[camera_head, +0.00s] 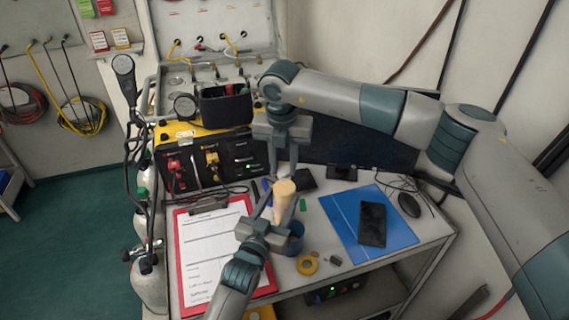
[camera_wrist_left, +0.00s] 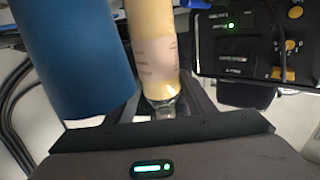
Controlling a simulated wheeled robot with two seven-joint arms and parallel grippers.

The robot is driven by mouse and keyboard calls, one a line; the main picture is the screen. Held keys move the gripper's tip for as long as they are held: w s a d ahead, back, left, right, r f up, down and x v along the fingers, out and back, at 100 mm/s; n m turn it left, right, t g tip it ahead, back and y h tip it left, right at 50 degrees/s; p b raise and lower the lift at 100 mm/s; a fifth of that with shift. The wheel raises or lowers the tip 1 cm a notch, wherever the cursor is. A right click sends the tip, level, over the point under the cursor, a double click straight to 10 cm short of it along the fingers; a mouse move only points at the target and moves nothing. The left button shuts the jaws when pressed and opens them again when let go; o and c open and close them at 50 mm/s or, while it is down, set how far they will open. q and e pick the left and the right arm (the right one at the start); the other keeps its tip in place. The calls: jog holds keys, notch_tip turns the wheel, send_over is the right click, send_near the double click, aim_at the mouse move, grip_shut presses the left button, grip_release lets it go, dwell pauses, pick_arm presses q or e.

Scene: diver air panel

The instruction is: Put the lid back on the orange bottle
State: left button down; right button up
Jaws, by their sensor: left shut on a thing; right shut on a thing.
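The orange bottle (camera_head: 284,203), pale orange with a light label, is held above the table in my left gripper (camera_head: 277,214). The bottle (camera_wrist_left: 154,45) also shows between the fingers of the left gripper (camera_wrist_left: 160,108) in the left wrist view. My right gripper (camera_head: 286,168) points down just above and behind the bottle's top in the head view. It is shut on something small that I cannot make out. I cannot identify the lid, nor tell whether anything touches the bottle's top.
A blue cup (camera_head: 295,240) stands close beside the bottle; it is large in the left wrist view (camera_wrist_left: 70,60). A red clipboard (camera_head: 183,262), yellow tape roll (camera_head: 307,265), blue folder (camera_head: 398,236) and phone (camera_head: 372,224) lie on the table. The air panel (camera_head: 212,165) stands behind.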

jog(key=m, duration=0.6)
jog(key=shift+w+a+h, duration=0.1)
jog(key=shift+h, duration=0.2)
jog(key=m, duration=0.5)
jog(key=shift+g, duration=0.4)
jog(key=m, duration=0.4)
jog(key=shift+w+m+g+h, duration=0.1)
jog(key=shift+m+g+h, duration=0.2)
jog(key=shift+m, duration=0.1)
jog(key=m, duration=0.4)
jog(key=o, duration=1)
